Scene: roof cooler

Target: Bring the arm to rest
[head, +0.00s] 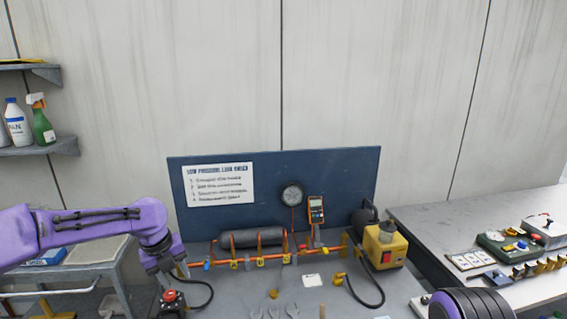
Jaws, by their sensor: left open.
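My left arm comes in from the left edge in purple, bends at the wrist and points down at the left end of the workbench. My left gripper (170,277) is small and partly hidden in this view; it is open, and I see nothing held in it. It is just above a dark device with a red top (172,297); I cannot tell whether they touch. A purple and black part of my right arm shows at the bottom right edge, and my right gripper is out of view.
The grey workbench (240,300) carries a dark cylinder (252,239), an orange pipe manifold (262,260), a yellow pump (384,246) and a black hose. A blue backboard (330,180) stands behind. A side table (425,222) with parts is at right, a cart (95,275) at left.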

